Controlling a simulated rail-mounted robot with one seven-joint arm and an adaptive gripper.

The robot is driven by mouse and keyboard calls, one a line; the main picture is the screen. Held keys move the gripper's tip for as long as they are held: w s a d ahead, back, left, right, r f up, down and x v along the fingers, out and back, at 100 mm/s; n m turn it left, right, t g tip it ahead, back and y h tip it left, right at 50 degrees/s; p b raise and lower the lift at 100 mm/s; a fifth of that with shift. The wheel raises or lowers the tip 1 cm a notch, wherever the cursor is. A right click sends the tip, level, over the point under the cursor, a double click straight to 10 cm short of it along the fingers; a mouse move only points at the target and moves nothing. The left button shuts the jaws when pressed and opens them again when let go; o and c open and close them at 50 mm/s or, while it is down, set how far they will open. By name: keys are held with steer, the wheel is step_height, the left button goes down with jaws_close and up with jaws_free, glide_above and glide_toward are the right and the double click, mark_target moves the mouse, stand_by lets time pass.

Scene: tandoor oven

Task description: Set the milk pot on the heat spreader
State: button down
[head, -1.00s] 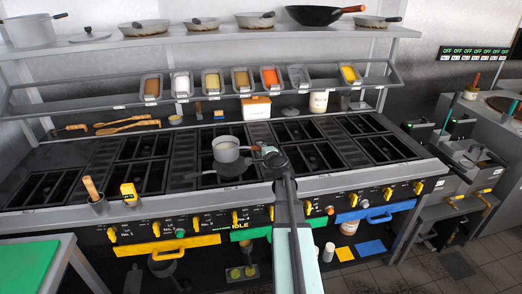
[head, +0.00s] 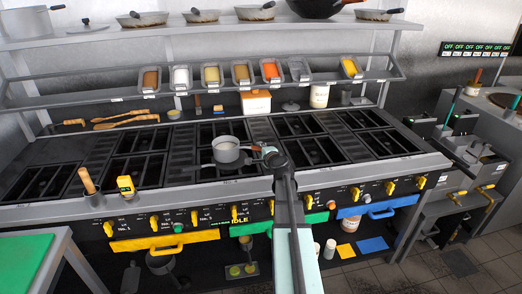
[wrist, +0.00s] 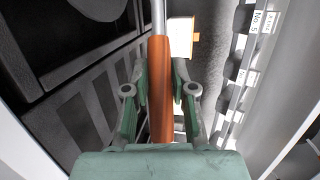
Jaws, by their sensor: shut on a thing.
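The milk pot (head: 226,151) is a small light grey saucepan, upright over the middle of the stove in the head view. My gripper (head: 266,151) is at its right and is shut on its handle. I cannot tell whether pot and plate touch.
Black burner grates (head: 310,152) lie on both sides. A rail of several spice trays (head: 270,71) and a pan shelf (head: 210,33) are above and behind. A white box (head: 256,103) stands at the stove's back. A wooden-handled tool (head: 88,182) stands at front left.

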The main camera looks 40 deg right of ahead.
steer(key=shift+f+b, duration=0.6)
steer(key=shift+b, duration=0.15)
steer(key=c, duration=0.9)
jaws_free()
steer(key=shift+o, duration=0.2)
steer(key=shift+s, duration=0.15)
steer(key=v, duration=1.2)
